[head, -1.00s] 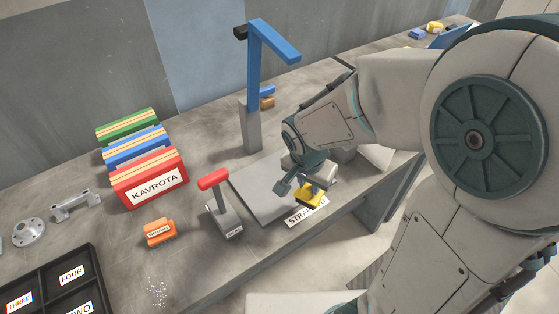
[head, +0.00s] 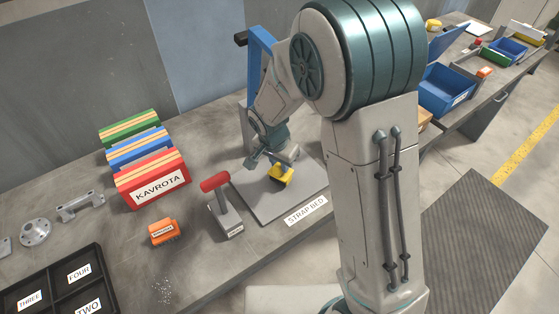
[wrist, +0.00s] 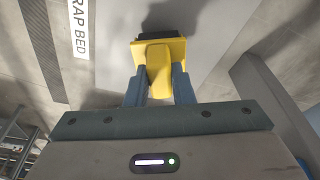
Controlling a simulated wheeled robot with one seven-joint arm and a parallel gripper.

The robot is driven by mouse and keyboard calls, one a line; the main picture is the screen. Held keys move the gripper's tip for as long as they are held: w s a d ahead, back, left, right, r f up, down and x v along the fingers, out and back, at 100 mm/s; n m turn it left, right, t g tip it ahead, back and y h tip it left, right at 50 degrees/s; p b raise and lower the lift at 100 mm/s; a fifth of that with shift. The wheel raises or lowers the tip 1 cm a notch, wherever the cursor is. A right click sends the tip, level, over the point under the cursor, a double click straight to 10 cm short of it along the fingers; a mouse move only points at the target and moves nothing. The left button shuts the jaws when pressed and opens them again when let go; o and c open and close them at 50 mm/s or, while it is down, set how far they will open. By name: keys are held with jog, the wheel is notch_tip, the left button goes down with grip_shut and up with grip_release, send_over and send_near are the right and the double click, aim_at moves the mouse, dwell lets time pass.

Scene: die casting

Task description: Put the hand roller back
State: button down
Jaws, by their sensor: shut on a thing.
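My gripper (head: 274,165) is shut on a yellow tool (head: 282,176), which I take to be the hand roller. The tool is over the grey plate (head: 262,205) behind the STRAP BED label (head: 306,211). In the wrist view, both fingers (wrist: 158,90) pinch its yellow handle (wrist: 159,72). A wider yellow body and a dark part (wrist: 160,40) lie beyond the handle. I cannot tell whether the tool touches the plate.
A red-handled tool (head: 215,183) stands on a grey base left of the plate. An orange labelled block (head: 163,231), the KAVROTA stack (head: 155,181) and a black compartment tray (head: 96,265) are further left. A blue bent post (head: 257,62) rises behind the plate.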

jog(key=shift+f+b, duration=0.3)
jog(key=c, duration=1.3)
grip_release()
jog(key=shift+r, duration=0.1)
jog(key=shift+o, duration=0.2)
jog(key=shift+r, duration=0.1)
jog(key=shift+r+p, duration=0.25)
jog(key=shift+p, duration=0.2)
jog(key=b+v, duration=0.1)
jog(key=v, duration=1)
jog(key=shift+r, duration=0.3)
jog(key=shift+s, duration=0.15)
